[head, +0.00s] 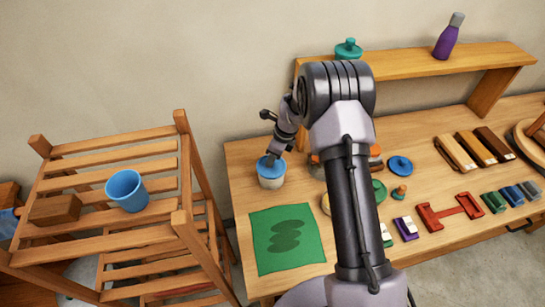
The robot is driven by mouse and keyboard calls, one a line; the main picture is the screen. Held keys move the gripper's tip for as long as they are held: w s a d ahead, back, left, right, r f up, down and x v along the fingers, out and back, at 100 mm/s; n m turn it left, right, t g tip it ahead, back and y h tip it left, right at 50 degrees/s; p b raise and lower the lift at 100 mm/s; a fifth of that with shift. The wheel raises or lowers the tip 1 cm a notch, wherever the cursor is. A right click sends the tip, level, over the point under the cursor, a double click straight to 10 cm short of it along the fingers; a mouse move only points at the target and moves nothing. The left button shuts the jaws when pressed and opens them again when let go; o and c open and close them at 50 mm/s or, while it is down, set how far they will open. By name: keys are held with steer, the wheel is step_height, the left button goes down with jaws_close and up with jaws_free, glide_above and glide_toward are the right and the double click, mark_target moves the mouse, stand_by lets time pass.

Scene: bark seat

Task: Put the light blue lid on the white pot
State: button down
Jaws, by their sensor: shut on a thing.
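The white pot (271,182) stands upright near the left end of the workbench. The light blue lid (265,165) is at the pot's top, over its mouth. Whether it rests fully on the rim is too small to tell. My gripper (273,157) points down at the lid and is shut on it; the fingers partly cover the lid. My arm hides part of the bench to the right of the pot.
A green mat (286,239) lies in front of the pot. A darker blue lid (400,166), a green disc (379,190) and several blocks lie to the right. A raised shelf (420,67) holds a teal pot (348,50) and a purple bottle (448,38). A slatted rack (110,235) stands left.

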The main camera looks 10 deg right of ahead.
steer(key=shift+f+b, duration=0.6)
stand_by(0.5)
steer(key=c, duration=1.1)
jaws_free()
steer(key=shift+o, duration=0.7)
steer(key=o, duration=0.8)
steer(key=shift+r+p, duration=2.3)
steer(key=shift+r, duration=1.25)
